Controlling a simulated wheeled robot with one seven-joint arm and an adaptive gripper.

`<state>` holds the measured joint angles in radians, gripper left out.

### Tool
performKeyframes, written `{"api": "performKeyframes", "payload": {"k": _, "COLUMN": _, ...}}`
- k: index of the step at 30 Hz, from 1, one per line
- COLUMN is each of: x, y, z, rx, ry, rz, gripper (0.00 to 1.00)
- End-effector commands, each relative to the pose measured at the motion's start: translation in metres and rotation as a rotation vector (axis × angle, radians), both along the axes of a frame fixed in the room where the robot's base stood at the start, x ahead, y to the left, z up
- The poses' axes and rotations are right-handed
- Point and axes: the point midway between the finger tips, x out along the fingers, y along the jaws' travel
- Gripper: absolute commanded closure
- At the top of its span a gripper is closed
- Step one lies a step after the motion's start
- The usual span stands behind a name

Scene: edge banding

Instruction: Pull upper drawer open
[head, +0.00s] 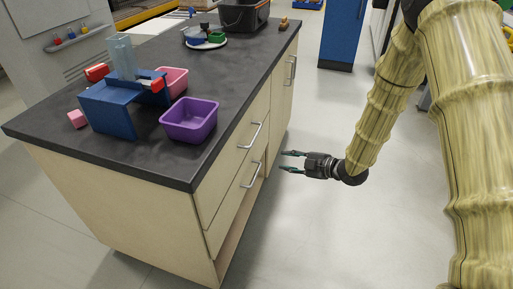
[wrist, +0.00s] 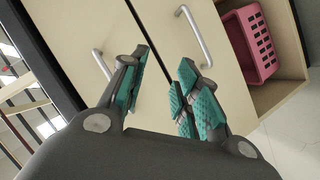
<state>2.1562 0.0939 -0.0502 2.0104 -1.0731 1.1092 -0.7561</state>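The cabinet's upper drawer (head: 229,155) is shut, with a grey bar handle (head: 251,135) on its front. Below it, the lower drawer (head: 228,203) is also shut and has a similar handle (head: 250,174). My gripper (head: 284,161) is open and empty, in front of the cabinet and to the right of the handles, pointing at the drawer side. In the wrist view my open fingers (wrist: 163,68) face the drawer fronts. The upper handle (wrist: 101,64) shows left of the fingers and is partly hidden by the left one. The lower handle (wrist: 194,35) shows beyond the right finger. Neither is between the fingers.
A pink basket (wrist: 249,42) sits in the open shelf under the drawers. The dark countertop (head: 205,160) carries a purple bin (head: 189,121), a blue stand (head: 109,112) and other items. The floor (head: 320,230) right of the cabinet is clear.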

Motion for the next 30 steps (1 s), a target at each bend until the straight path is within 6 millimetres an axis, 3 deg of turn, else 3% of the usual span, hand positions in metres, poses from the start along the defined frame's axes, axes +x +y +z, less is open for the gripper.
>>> {"api": "performKeyframes", "payload": {"k": 1, "x": 0.012, "y": 0.003, "z": 0.0, "rx": -0.014, "ry": -0.082, "rz": 0.061, "gripper": 0.69}}
{"api": "performKeyframes", "payload": {"k": 6, "x": 0.035, "y": 0.012, "z": 0.035, "rx": -0.075, "ry": -0.35, "rz": 0.273, "gripper": 0.69}}
{"api": "performKeyframes", "payload": {"k": 15, "x": 0.045, "y": 0.015, "z": 0.074, "rx": -0.149, "ry": -0.635, "rz": 0.5, "gripper": 0.69}}
{"api": "performKeyframes", "payload": {"k": 23, "x": 0.048, "y": 0.026, "z": 0.078, "rx": -0.161, "ry": -0.671, "rz": 0.533, "gripper": 0.69}}
{"api": "performKeyframes", "payload": {"k": 30, "x": 0.059, "y": 0.061, "z": 0.069, "rx": -0.16, "ry": -0.67, "rz": 0.533, "gripper": 0.69}}
